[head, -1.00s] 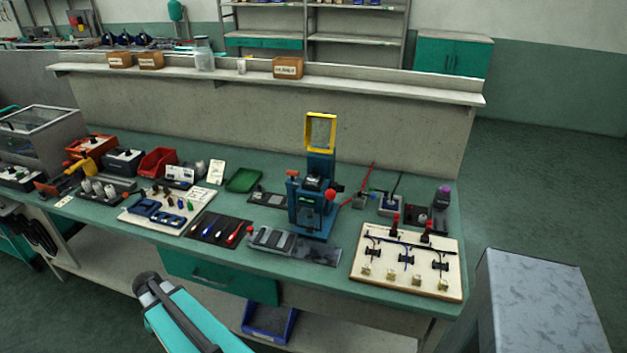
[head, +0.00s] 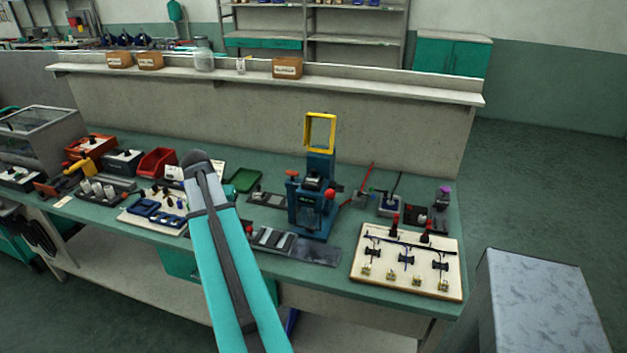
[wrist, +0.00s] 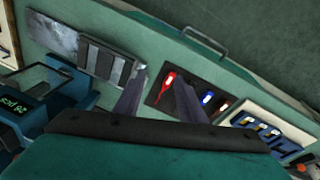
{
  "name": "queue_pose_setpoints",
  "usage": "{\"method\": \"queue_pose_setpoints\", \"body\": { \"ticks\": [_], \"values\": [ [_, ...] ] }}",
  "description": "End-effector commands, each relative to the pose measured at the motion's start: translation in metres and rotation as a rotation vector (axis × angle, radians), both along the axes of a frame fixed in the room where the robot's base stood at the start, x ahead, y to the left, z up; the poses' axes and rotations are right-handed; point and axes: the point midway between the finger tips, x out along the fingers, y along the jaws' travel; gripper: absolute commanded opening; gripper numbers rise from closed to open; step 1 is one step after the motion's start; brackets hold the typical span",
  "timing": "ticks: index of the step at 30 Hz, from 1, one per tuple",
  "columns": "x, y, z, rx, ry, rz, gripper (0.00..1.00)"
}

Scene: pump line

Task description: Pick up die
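Several grey blocks that look like the dies (head: 272,238) lie side by side on a dark plate in front of the blue press. In the wrist view these grey blocks (wrist: 103,62) are at the upper left of centre, beyond and left of my fingers. I cannot tell which one the task means. My gripper (wrist: 160,77) is open, its two fingers apart with nothing between them. It hangs above the bench, its left fingertip close to the block row in the picture. In the head view my arm hides the gripper or it is out of sight.
A dark mat (wrist: 178,88) with red, blue and brown handled tools lies right of the blocks in the wrist view. The blue press (head: 313,205) with its yellow frame stands behind the blocks. A pale board (head: 408,262) with wired parts lies to the right.

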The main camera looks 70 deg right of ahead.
Motion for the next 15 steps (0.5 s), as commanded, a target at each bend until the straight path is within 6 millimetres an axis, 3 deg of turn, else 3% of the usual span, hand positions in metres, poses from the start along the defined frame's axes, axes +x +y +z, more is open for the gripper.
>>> {"method": "queue_pose_setpoints", "body": {
  "ticks": [1,6,15],
  "values": [
    [-0.008,-0.015,0.017,-0.018,-0.012,-0.036,0.37],
    [-0.037,-0.053,0.069,-0.066,-0.043,-0.149,0.37],
    [-0.103,-0.106,0.163,-0.155,-0.093,-0.351,0.37]
  ]
}}
